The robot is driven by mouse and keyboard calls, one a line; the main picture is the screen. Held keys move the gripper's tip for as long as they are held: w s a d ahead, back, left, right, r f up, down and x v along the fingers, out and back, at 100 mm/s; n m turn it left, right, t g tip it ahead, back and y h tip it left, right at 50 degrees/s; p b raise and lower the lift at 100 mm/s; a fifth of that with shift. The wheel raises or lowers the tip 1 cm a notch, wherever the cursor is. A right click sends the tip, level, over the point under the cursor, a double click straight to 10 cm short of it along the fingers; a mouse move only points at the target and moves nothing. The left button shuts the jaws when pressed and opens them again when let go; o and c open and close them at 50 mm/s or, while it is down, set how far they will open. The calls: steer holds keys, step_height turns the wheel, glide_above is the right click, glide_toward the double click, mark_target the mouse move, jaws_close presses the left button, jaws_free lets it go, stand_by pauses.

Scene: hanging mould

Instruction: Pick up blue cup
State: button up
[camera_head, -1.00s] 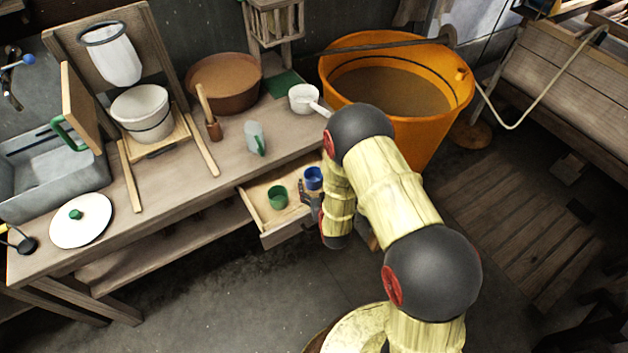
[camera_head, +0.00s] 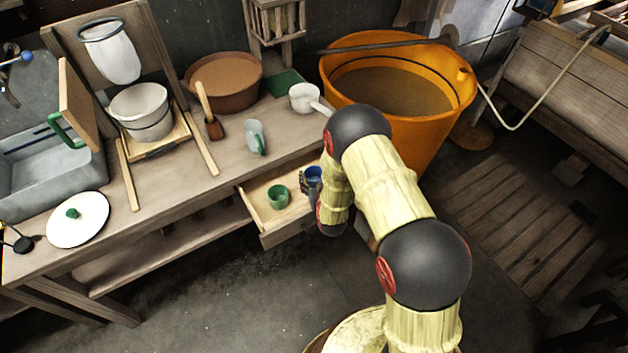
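The blue cup (camera_head: 314,174) stands upright at the right end of the open drawer (camera_head: 252,205) in the workbench. A green cup (camera_head: 278,196) stands in the same drawer to its left. My gripper (camera_head: 305,181) is at the blue cup's near left side, with dark fingers close against it. My arm hides part of the gripper and the drawer's right side. I cannot tell whether the fingers touch the cup or have shut on it.
On the bench are a grey-green mug (camera_head: 255,137), a white ladle (camera_head: 304,97), a brown bowl (camera_head: 226,82) and a white lid (camera_head: 79,219). A large orange bucket (camera_head: 437,130) stands right of the bench. Floor in front of the drawer is open.

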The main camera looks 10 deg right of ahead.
steer(key=c, duration=0.9)
steer(key=shift+r, duration=0.1)
